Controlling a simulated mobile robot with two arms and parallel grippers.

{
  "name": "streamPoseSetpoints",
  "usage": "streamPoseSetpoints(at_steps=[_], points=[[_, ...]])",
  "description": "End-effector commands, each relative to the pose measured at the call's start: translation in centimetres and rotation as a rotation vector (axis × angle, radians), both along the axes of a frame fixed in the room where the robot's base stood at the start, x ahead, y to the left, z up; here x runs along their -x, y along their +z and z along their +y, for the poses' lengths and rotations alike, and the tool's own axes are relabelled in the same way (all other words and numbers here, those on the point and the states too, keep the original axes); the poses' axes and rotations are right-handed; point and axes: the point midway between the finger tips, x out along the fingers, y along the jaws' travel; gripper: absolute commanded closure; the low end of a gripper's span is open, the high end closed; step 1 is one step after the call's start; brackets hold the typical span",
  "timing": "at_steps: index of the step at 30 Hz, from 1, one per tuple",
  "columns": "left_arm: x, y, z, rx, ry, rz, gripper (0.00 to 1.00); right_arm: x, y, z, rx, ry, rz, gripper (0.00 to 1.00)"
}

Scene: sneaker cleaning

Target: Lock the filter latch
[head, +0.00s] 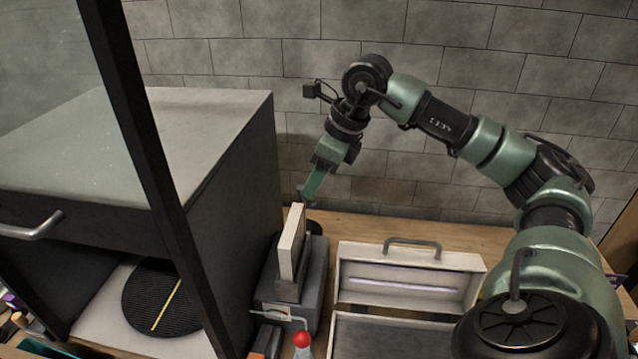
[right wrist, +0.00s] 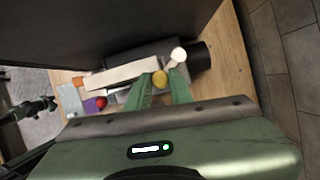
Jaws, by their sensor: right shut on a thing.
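The filter (head: 292,243) is a pale upright slab standing in a dark grey box-shaped unit (head: 311,283). In the right wrist view the filter (right wrist: 122,73) lies just beyond my fingers. My right gripper (head: 306,194) is at the filter's far end, pointing down. My left gripper is not in view.
A large grey cabinet (head: 222,225) with a raised glass door stands close on the left, a dark ribbed disc (head: 140,300) inside it. An open pale box (head: 408,279) lies to the right. A red ball (head: 301,339) is in front. A brick wall is behind.

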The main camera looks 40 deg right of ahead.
Motion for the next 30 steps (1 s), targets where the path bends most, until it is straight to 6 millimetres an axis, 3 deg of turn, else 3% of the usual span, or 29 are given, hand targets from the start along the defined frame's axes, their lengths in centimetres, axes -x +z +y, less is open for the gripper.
streamPoseSetpoints(at_steps=[18, 30], points=[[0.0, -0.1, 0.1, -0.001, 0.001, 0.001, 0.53, -1.0, 0.0, 2.5, -0.001, -0.52, 0.002, 1.0], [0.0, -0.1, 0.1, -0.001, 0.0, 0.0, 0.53, -1.4, -0.1, 3.0, -0.002, -0.665, 0.004, 1.0]])
